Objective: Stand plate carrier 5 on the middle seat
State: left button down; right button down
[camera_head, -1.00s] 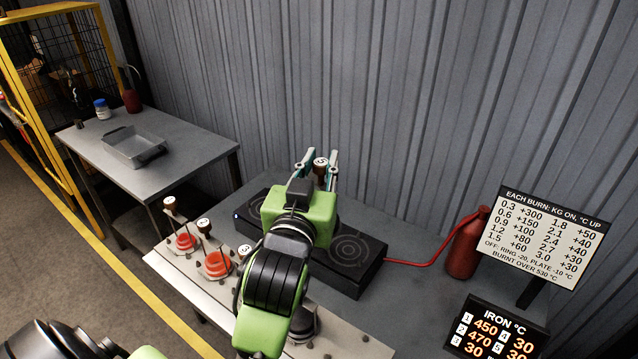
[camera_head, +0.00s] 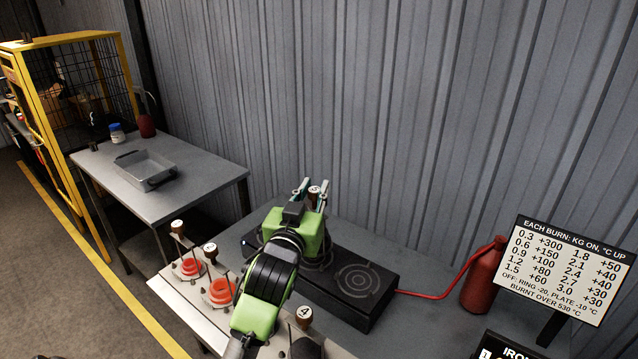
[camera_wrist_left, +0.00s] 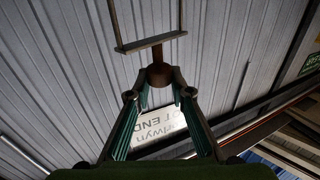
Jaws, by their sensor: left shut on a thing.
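My left gripper (camera_head: 309,189) is over the black two-ring hot plate (camera_head: 345,300), shut on the brown knob of plate carrier 5 (camera_head: 315,190). The number on the knob is hard to read now. In the left wrist view the knob (camera_wrist_left: 160,76) is between the fingertips (camera_wrist_left: 155,88), with a thin metal frame (camera_wrist_left: 150,42) beyond it. The carrier's lower part is hidden behind the gripper in the head view. The pale seat board (camera_head: 185,305) is partly covered by my arm; I cannot make out the middle seat. My right gripper is not in view.
Carriers 1 (camera_head: 178,228), 2 (camera_head: 210,249) and 4 (camera_head: 304,316) stand on the board. A red hose (camera_head: 440,292) runs to a red cylinder (camera_head: 482,278). A sign (camera_head: 562,263) stands right. A side table holds a grey tray (camera_head: 146,172).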

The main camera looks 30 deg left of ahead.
aim_at(312, 206)
pick_arm(q)
jog(key=shift+w+a+f, duration=0.35)
jog(key=shift+a+f, duration=0.05)
jog(key=shift+w+a+f+p, duration=0.1)
jog(key=shift+f+p, duration=0.35)
jog(key=shift+f, duration=1.25)
jog(key=c, duration=1.9)
grip_release()
jog(key=shift+f, duration=0.4)
jog(key=shift+o, duration=0.4)
jog(key=shift+r, duration=0.1)
jog(key=b+v, duration=0.3)
jog(key=v, duration=0.9)
